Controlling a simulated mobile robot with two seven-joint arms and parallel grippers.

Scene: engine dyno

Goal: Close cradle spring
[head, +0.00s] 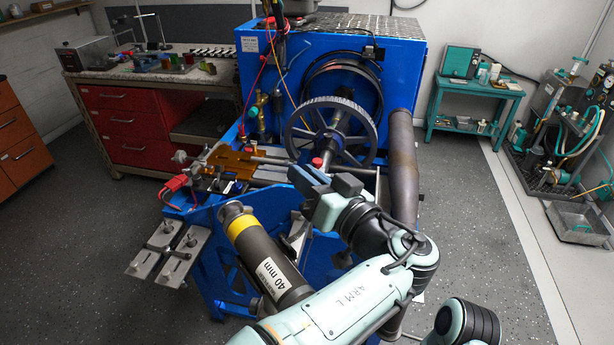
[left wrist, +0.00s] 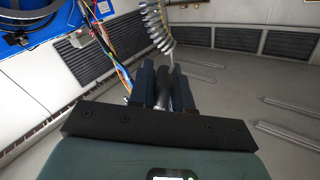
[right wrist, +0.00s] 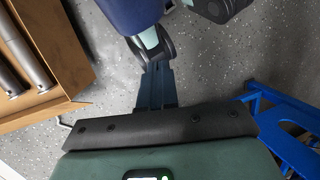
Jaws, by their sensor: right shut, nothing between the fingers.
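A coiled metal spring (left wrist: 154,25) hangs at the top of the left wrist view, with a thin rod or hook at its lower end. My left gripper (left wrist: 162,84) is just below and in front of it. A dark grey rounded part (left wrist: 161,45) shows between its parted fingers; whether they grip it cannot be told. In the head view my left gripper (head: 305,180) is at the near side of the blue engine stand (head: 400,75), close to a red knob (head: 317,162). My right gripper (right wrist: 156,88) is shut and empty above the speckled floor.
A spoked wheel (head: 333,132) and a vertical pipe (head: 402,165) stand behind my left arm. A dark cylinder marked 40 mm (head: 265,258) lies left of the arm. An orange-brown box with metal cylinders (right wrist: 45,98) is left of my right gripper; floor between is clear.

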